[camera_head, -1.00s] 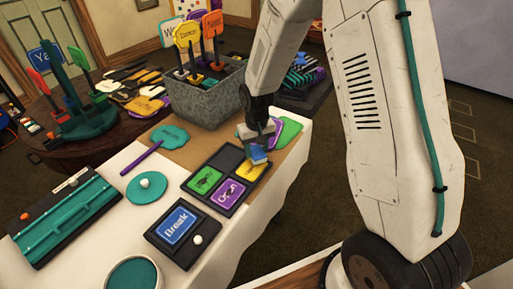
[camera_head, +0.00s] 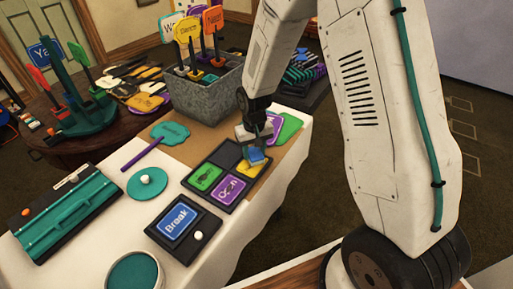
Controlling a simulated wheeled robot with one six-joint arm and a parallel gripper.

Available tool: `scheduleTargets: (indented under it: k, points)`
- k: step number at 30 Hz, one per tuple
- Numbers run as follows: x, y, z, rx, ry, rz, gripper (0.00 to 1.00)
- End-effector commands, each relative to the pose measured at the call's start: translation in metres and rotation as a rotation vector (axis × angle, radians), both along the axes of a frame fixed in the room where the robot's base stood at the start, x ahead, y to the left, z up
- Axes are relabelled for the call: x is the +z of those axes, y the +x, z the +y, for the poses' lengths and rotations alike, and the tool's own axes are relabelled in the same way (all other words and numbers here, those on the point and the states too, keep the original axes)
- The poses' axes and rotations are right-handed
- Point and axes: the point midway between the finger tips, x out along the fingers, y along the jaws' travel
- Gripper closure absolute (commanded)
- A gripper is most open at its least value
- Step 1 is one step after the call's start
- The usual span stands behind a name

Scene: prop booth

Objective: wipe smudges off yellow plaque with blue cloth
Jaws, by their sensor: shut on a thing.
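The yellow plaque (camera_head: 245,171) lies in the right compartment of a dark tray (camera_head: 213,207), beside a green plaque (camera_head: 204,178) and a purple plaque (camera_head: 229,188). My gripper (camera_head: 256,149) points down over the yellow plaque, shut on the blue cloth (camera_head: 257,157). The cloth is at the plaque's upper right and covers part of it. I cannot tell whether it touches. A small dark mark shows on the yellow plaque; the part under the cloth is hidden.
A grey bin (camera_head: 205,99) of paddle signs stands behind the tray. A blue "Break" plaque (camera_head: 178,222) sits in front. A teal paddle (camera_head: 169,133), a teal disc (camera_head: 147,184) and a teal case (camera_head: 68,219) lie left. Green and purple shapes lie just behind my gripper.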

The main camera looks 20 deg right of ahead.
Motion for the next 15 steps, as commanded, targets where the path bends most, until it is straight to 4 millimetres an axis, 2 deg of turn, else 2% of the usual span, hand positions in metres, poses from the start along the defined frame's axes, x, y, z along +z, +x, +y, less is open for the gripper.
scheduleTargets:
  k: [7,15]
  points:
    - [0.001,-0.013,0.019,0.003,0.0,-0.001,0.81]
    - [0.001,-0.02,0.027,0.001,0.0,0.0,0.81]
